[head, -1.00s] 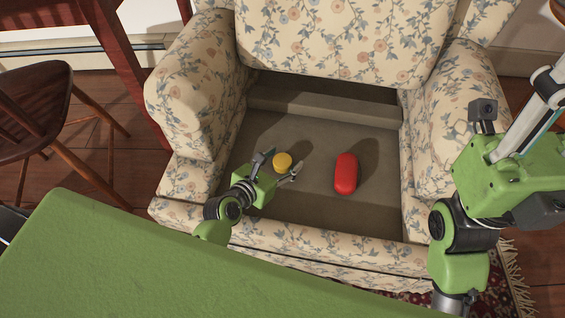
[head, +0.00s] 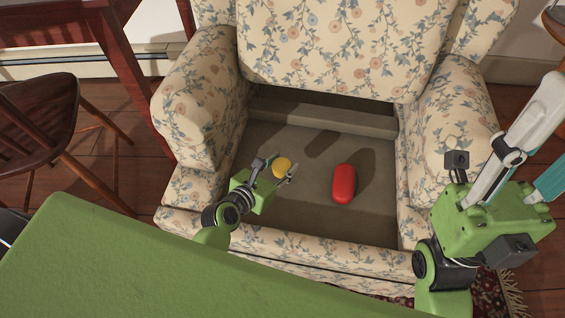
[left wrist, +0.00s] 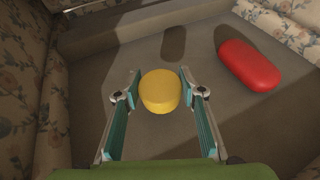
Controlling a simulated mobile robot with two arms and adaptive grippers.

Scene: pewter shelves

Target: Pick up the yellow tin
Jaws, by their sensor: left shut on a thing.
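The yellow tin (head: 282,167) is a small round tin over the grey seat of the armchair. My left gripper (head: 279,172) is shut on it, a finger on each side. In the left wrist view the tin (left wrist: 161,91) sits between the teal finger pads (left wrist: 161,92). I cannot tell whether the tin is clear of the seat. My right gripper (head: 538,150) is at the right edge of the head view, fingers apart and pointing up right. Nothing shows between them, and their tips are partly cut off.
A red rounded case (head: 344,183) lies on the seat right of the tin. The floral armchair (head: 190,120) has high arms on both sides and a raised front edge. A wooden chair (head: 40,115) stands at the left.

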